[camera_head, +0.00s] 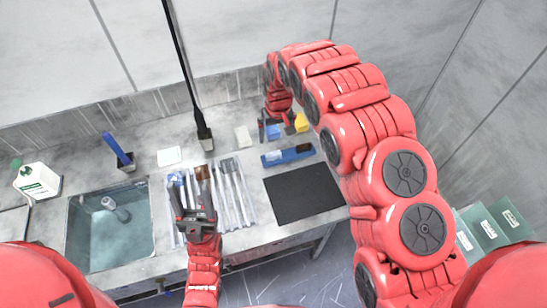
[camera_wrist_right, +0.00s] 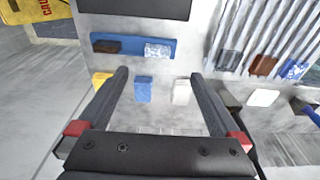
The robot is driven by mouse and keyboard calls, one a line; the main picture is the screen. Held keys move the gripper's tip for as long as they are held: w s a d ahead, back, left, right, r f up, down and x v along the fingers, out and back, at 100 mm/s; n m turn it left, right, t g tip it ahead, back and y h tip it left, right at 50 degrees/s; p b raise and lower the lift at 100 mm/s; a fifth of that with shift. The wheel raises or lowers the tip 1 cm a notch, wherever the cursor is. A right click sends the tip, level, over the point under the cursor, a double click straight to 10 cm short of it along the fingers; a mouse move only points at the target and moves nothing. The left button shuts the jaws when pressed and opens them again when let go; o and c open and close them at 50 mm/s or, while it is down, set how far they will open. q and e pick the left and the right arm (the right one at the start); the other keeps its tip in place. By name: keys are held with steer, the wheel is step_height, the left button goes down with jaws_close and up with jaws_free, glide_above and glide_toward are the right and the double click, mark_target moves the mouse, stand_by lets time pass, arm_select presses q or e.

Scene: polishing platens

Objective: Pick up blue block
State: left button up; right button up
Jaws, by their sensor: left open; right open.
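The blue block (camera_head: 273,132) stands on the counter near the back wall, partly covered by my right gripper in the head view. In the right wrist view the blue block (camera_wrist_right: 143,89) shows between the two spread fingers, nearer the left finger. My right gripper (camera_wrist_right: 159,73) is open and empty; from these views I cannot tell its exact height over the block. My left gripper (camera_head: 194,188) is open over the grooved rack, well to the left of the block.
A yellow block (camera_head: 301,122) and a white block (camera_head: 242,136) flank the blue one. A blue tray (camera_head: 287,155) and a dark mat (camera_head: 302,192) lie in front. The grooved rack (camera_head: 232,195) and sink (camera_head: 108,228) are left. A black stand (camera_head: 204,138) rises behind.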

steer(key=b, duration=0.8)
glide_above(274, 154)
steer(key=s, duration=0.1)
steer(key=f, duration=0.9)
steer(key=shift+s+d+f, duration=0.1)
steer(key=shift+s, duration=0.1)
steer(key=shift+f, duration=0.6)
steer(key=shift+w+f, duration=0.3)
steer(key=shift+f, duration=0.3)
steer(key=f+b, duration=0.1)
steer(key=f, duration=0.2)
steer(key=shift+w+f+b, duration=0.15)
steer(key=shift+w+b, duration=0.2)
steer(key=shift+w+f, duration=0.15)
steer(key=shift+f, duration=0.3)
steer(key=shift+r, duration=0.1)
steer(key=shift+c, duration=0.2)
steer(key=c, duration=1.4)
